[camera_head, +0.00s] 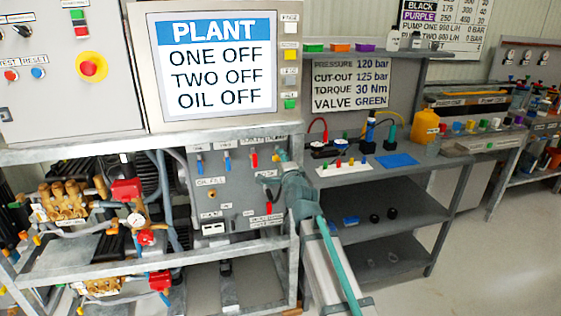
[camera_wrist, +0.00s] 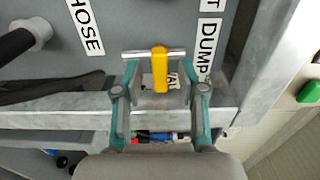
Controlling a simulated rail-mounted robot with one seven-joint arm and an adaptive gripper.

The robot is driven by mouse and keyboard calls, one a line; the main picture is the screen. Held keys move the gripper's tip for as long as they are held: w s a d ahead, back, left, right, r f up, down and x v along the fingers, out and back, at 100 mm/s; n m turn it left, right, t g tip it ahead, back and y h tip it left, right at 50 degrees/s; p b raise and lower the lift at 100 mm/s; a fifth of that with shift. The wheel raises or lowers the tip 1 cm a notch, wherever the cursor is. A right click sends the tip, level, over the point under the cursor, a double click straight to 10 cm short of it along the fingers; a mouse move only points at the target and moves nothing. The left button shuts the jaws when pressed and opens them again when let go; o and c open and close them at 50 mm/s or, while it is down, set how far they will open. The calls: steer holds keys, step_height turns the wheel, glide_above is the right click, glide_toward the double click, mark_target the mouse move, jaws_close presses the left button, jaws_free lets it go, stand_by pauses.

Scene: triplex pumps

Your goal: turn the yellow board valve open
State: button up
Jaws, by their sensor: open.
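The yellow board valve shows in the wrist view as a yellow lever (camera_wrist: 160,70) pointing down the picture, its upper end over a short silver bar. My gripper (camera_wrist: 160,78) is open, with one teal-and-grey finger on each side of the lever. Gaps show between the lever and both fingers, so I see no grip on it. In the head view my gripper (camera_head: 281,168) is at the right side of the grey valve board (camera_head: 225,185). It largely hides the yellow valve there.
A red-handled valve (camera_head: 254,160) and blue-handled valves (camera_head: 199,163) sit left of my gripper on the board. A black hose (camera_wrist: 18,42) runs at the left in the wrist view. A grey frame rail (camera_wrist: 245,85) runs close to the right of my fingers.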

steer(key=shift+w+a, duration=0.1)
steer(key=shift+w, duration=0.2)
jaws_close()
steer(key=shift+n, duration=0.4)
steer(key=shift+n+b, duration=4.95)
steer(key=shift+n, duration=3.65)
